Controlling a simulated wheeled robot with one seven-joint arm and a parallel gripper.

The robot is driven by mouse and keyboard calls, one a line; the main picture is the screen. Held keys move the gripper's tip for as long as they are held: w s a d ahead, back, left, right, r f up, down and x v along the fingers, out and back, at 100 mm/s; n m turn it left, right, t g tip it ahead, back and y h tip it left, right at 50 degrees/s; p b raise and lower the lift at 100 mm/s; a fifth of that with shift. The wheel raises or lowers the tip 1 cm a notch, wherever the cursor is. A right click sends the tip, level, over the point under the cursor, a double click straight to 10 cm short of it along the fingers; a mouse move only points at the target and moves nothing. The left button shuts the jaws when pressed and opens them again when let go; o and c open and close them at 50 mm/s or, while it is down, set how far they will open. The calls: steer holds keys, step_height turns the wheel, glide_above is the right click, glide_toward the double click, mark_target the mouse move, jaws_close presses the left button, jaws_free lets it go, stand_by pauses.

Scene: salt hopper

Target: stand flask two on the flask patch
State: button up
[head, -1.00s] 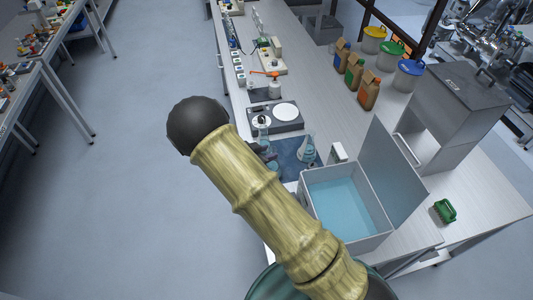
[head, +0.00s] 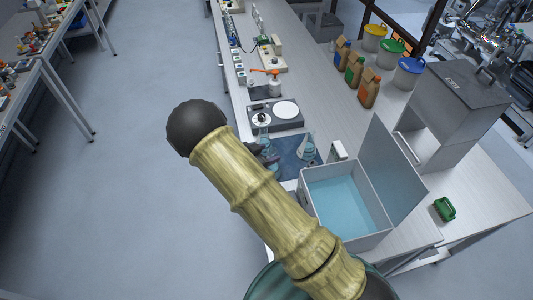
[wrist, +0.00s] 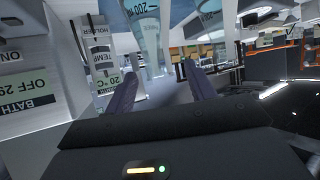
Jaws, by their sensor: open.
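One glass flask (head: 307,149) with pale blue liquid stands upright on the dark blue flask patch (head: 297,169), towards its right. More flask glass with blue liquid (head: 264,134) shows at the patch's left side, partly behind my gripper (head: 262,150). I cannot tell which flask is flask two, as no number is readable. In the wrist view, my gripper (wrist: 162,85) is open, its two fingers apart with nothing held between the tips. A flask with a 200 ml mark (wrist: 148,30) is ahead of the fingers, and another (wrist: 207,18) is to its right. My arm hides the patch's near left part.
An open water bath (head: 345,205) with its lid raised stands right of the patch. A balance-like dark device (head: 275,116) lies just beyond the patch.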

steer(key=b+v, duration=0.3)
steer(key=v, duration=0.9)
steer(key=shift+r, duration=0.1)
steer(key=w+d+r+n+y, duration=0.4)
steer(key=w+d+r+y, duration=0.2)
steer(key=d+r+y, duration=0.15)
steer(key=s+d+r+n+g, duration=0.1)
steer(key=s+d+n+g, duration=0.1)
steer(key=s+d, duration=0.5)
steer(key=s+d+n+g+y, duration=0.1)
steer(key=s+d+n+g, duration=0.2)
steer(key=s, duration=1)
steer(key=d, duration=0.3)
steer(key=shift+d+r+n+g, duration=0.3)
steer(key=shift+d+r, duration=0.05)
steer(key=shift+r, duration=0.05)
steer(key=shift+f+y+b, duration=0.1)
steer(key=shift+y+b, duration=0.15)
steer(key=shift+b, duration=0.05)
